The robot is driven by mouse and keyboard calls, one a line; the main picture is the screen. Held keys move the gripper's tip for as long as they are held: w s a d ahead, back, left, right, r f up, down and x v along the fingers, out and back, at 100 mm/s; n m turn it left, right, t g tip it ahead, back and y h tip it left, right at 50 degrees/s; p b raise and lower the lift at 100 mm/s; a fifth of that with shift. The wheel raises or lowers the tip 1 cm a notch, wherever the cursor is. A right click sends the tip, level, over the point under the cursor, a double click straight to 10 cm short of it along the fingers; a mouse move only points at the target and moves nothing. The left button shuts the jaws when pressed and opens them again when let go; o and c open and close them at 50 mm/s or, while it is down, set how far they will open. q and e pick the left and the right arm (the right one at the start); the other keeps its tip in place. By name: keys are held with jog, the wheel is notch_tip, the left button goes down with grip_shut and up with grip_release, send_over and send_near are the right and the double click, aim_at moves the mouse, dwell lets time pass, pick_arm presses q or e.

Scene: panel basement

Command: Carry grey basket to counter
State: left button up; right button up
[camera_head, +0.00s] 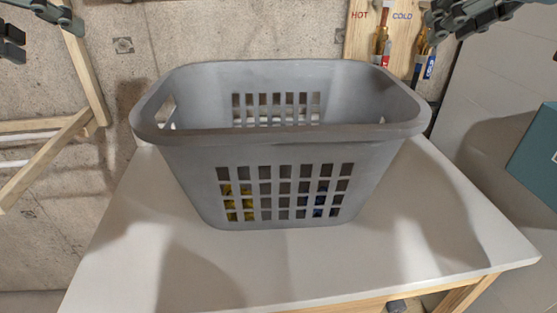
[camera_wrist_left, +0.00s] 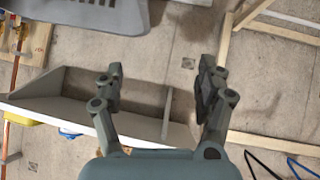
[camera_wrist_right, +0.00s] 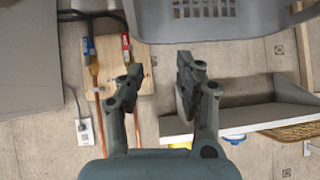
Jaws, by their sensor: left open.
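The grey basket (camera_head: 285,150) stands upright on a white-topped table (camera_head: 130,245) in the middle of the head view. It has slotted sides and a handle hole at its left end. Yellow and blue patches show through its front slots; I cannot tell whether they lie inside. My left gripper (camera_head: 38,27) is open and empty, up and left of the basket, apart from it. My right gripper (camera_head: 470,15) is at the top right, also apart from it. Its fingers stand apart with nothing between them in the right wrist view (camera_wrist_right: 158,85). The basket also shows in the left wrist view (camera_wrist_left: 95,14).
A wooden board with hot and cold pipe valves (camera_head: 382,40) is on the wall behind the basket's right end. Wooden studs (camera_head: 85,70) stand at the left. A teal panel (camera_head: 535,160) is at the right edge. The tabletop in front of the basket is clear.

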pick_arm(q)
jog(key=shift+s+a, duration=0.4)
jog(key=shift+a, duration=0.3)
jog(key=shift+s+a, duration=0.4)
jog(key=shift+a, duration=0.3)
pick_arm(e)
jog(key=o, duration=0.8)
jog(key=v, duration=0.7)
jog(key=shift+s+d+r, duration=0.1)
jog(key=shift+s+r, duration=0.05)
jog(key=shift+s, duration=0.05)
